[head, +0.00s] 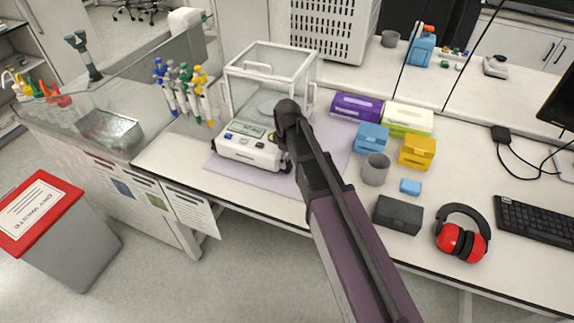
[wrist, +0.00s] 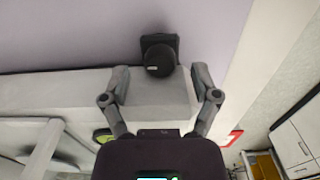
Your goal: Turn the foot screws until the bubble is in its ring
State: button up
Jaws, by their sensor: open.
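The balance (head: 253,148) is white with a clear glass draft shield and stands on a lilac mat. In the wrist view, a round black foot screw (wrist: 158,58) shows against a dark square plate beside the pale balance body (wrist: 158,92). My gripper (wrist: 159,74) is open, with one finger on each side of the screw and visible gaps, the screw near fingertip level. The bubble and its ring cannot be made out in either view.
Several pipettes (head: 182,88) stand left of the balance. Purple (head: 357,105) and white-green (head: 407,120) boxes, a grey cup (head: 375,169), a dark box (head: 397,214) and red ear muffs (head: 463,237) stand to the right. A glass panel borders the bench's left side.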

jog(key=shift+f+b, duration=0.4)
jog(key=shift+f, duration=0.2)
grip_shut()
